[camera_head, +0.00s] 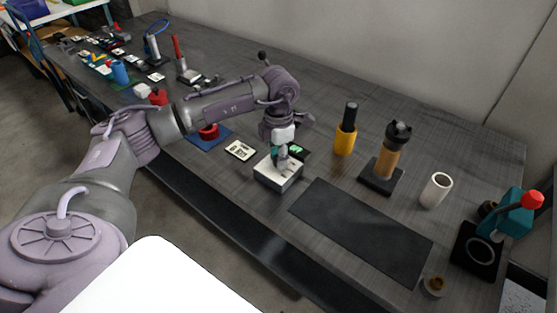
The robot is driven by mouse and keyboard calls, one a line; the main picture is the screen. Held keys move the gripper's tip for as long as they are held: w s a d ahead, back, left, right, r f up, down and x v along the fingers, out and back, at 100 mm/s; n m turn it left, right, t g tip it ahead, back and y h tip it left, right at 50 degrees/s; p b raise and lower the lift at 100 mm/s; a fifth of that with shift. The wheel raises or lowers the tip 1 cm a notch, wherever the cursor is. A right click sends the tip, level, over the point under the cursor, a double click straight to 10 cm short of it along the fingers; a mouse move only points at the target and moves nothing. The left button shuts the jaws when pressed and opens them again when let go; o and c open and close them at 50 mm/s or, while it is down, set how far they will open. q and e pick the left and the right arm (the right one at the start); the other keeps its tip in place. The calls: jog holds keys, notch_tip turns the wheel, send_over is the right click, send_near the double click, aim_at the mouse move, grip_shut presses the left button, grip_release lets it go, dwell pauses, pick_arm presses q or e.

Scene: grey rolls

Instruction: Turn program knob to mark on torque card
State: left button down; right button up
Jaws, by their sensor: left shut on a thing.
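My left arm reaches in from the left across the table. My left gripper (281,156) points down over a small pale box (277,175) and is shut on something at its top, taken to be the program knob. The knob itself is hidden by the fingers, so its angle cannot be read. A small white card with dark marks, likely the torque card (240,150), lies flat just left of the box. Its marks are too small to read. My right gripper is not in view.
A small device with a green display (297,149) sits just behind the box. A dark mat (363,230) lies bare to the right. Behind it stand a yellow-and-black tool (345,138), an orange-brown tool on a stand (386,163) and a white cup (436,190). A teal press (505,218) stands far right.

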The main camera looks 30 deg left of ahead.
pick_arm(q)
jog(key=shift+w+m+b, duration=0.1)
jog(key=shift+m+b, duration=0.65)
jog(key=shift+m, duration=1.15)
jog(key=shift+r, duration=0.1)
jog(key=c, duration=0.8)
grip_release()
notch_tip(320, 180, up, 12)
jog(key=shift+f, duration=0.1)
